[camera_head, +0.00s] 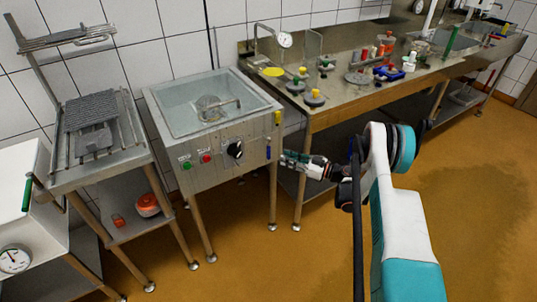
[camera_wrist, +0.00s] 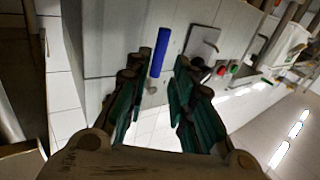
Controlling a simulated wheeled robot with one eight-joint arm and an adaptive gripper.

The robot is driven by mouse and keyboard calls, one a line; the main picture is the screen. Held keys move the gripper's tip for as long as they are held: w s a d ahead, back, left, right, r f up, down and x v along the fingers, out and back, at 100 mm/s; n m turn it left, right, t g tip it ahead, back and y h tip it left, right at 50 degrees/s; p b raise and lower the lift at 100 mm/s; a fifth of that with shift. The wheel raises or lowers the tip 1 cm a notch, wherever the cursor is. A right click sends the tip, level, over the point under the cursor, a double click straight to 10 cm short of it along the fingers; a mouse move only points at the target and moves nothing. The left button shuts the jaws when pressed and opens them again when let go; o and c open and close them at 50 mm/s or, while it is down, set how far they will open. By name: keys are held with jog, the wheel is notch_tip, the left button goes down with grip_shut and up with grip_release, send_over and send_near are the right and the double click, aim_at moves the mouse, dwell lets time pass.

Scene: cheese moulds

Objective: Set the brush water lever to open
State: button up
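The steel wash unit (camera_head: 212,125) has a water-filled basin on top. A short blue lever (camera_head: 268,152) hangs at the right end of its front panel, and a yellow lever (camera_head: 277,118) is above it. I cannot read which is the brush water lever. My gripper (camera_head: 284,158) is just right of the blue lever in the head view. In the wrist view my gripper (camera_wrist: 156,72) is open, with the blue lever (camera_wrist: 160,52) ahead, between the two fingers' lines. I cannot tell whether a finger touches it.
The front panel also carries a black knob (camera_head: 235,149), a red button (camera_head: 206,158) and a green button (camera_head: 187,166). A steel bench (camera_head: 345,105) with small items stands to the right. A rack stand (camera_head: 128,150) is at the left. The floor in front is clear.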

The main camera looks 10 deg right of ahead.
aim_at(269, 152)
jog(key=b+x, duration=0.2)
jog(key=x, duration=0.7)
jog(key=shift+w+a, duration=0.1)
jog(key=shift+w, duration=0.05)
grip_shut()
